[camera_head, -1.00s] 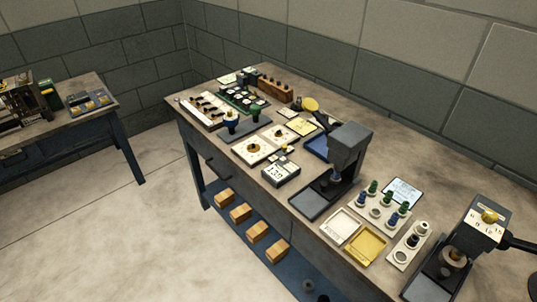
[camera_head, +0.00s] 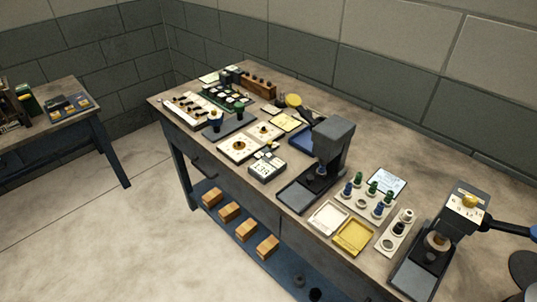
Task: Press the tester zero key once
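A grey tester-like machine (camera_head: 465,210) stands at the right end of the long workbench. It has a pale marked face with a yellow round part on top and a brown round piece below. A small grey box with keys or markings on top (camera_head: 267,167) lies near the bench's front edge, left of the dark press. Its keys are too small to read, and I cannot tell which part is the zero key. Neither of my grippers is in view.
The workbench (camera_head: 400,150) also holds a dark press (camera_head: 331,145), a cream tray (camera_head: 328,216), a yellow tray (camera_head: 353,235) and a stand of coloured pegs (camera_head: 367,198). Wooden blocks (camera_head: 229,211) lie on the lower shelf. The floor (camera_head: 90,230) in front is clear.

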